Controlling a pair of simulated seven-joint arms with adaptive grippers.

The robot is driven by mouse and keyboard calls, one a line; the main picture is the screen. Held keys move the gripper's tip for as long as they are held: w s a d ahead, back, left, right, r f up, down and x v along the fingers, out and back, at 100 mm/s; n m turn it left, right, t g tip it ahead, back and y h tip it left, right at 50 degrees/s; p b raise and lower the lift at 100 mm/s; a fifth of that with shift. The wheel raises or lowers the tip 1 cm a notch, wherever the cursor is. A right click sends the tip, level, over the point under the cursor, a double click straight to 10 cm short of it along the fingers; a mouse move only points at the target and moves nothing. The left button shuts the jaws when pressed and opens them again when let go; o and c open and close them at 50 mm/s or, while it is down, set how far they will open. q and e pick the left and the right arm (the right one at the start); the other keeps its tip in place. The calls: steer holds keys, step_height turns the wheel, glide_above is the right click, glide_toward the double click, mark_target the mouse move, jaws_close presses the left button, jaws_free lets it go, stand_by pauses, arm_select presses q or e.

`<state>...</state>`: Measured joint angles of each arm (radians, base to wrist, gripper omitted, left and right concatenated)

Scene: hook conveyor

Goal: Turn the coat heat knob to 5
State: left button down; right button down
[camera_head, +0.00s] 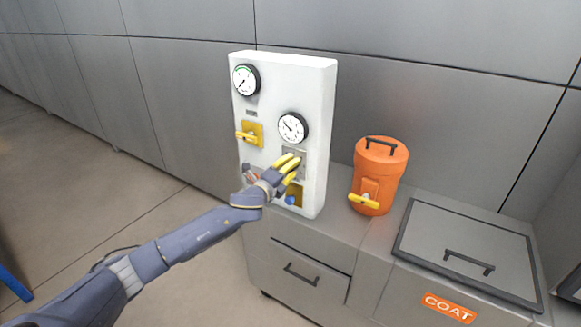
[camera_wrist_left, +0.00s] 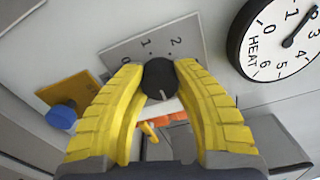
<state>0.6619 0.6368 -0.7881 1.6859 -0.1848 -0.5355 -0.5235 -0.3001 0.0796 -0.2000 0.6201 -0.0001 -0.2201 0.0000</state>
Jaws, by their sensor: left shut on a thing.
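The white panel (camera_head: 280,75) stands on the grey counter. My left gripper (camera_head: 291,170) reaches it at a grey scale plate (camera_head: 297,153). In the left wrist view the yellow fingers (camera_wrist_left: 160,95) are shut on a round dark knob (camera_wrist_left: 159,78), one finger on each side. The knob has a short pale mark on its lower part in that view. The plate behind it (camera_wrist_left: 118,52) shows 0, 1 and 2; the other numbers are hidden. A round gauge marked HEAT (camera_wrist_left: 283,45) is beside the plate; its black needle points to the upper right in that view.
An upper gauge (camera_head: 245,80), a yellow handle (camera_head: 249,134) and a blue knob (camera_head: 290,201) are on the panel. An orange container (camera_head: 380,170) with a yellow tap stands to the right. A lidded bin labelled COAT (camera_head: 449,306) is at the front right.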

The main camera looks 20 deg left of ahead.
arm_select(q)
steer(key=c, duration=1.1)
jaws_free()
steer(key=shift+d, duration=0.3)
steer(key=shift+o, duration=1.1)
steer(key=shift+a, duration=0.15)
steer(key=v, duration=1.2)
